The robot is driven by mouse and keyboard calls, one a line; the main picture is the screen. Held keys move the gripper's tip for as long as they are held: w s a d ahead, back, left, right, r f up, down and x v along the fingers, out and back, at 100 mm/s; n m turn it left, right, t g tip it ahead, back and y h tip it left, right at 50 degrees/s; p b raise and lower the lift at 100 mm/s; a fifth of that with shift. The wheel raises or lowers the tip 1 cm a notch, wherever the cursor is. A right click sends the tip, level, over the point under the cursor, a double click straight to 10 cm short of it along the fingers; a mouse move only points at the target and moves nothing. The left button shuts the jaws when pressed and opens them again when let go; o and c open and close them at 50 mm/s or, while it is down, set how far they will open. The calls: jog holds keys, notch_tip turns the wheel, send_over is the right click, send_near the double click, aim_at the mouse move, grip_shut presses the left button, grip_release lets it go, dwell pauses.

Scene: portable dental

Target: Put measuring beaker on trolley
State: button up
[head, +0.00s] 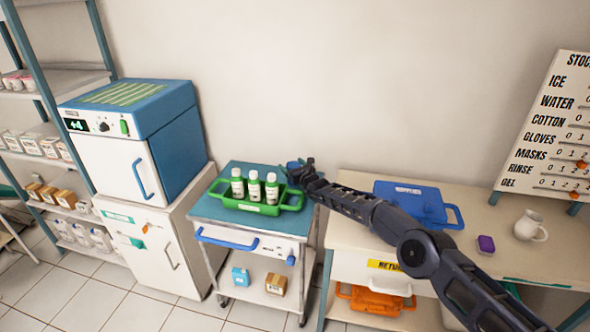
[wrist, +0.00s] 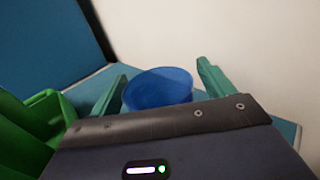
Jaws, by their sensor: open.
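A blue, round, cup-like vessel (wrist: 158,90), which looks like the measuring beaker, is between my gripper's two green fingers (wrist: 162,75) in the wrist view. The fingers are apart, and the beaker seems to stand on the trolley's blue top; its base is hidden by my gripper's body. In the head view, my gripper (head: 302,165) is over the back right corner of the trolley (head: 204,213). A bit of blue beaker (head: 292,164) shows beside it, mostly hidden.
A green carrier (head: 262,208) with three white bottles fills much of the trolley top, left of my gripper. A white-and-blue cabinet unit (head: 115,165) stands left. The bench at right holds a blue case (head: 405,200), a purple block (head: 486,244) and a white jug (head: 530,226). The wall is close behind.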

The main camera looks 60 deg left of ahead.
jog(key=shift+d+r, duration=0.1)
jog(key=shift+d, duration=1.7)
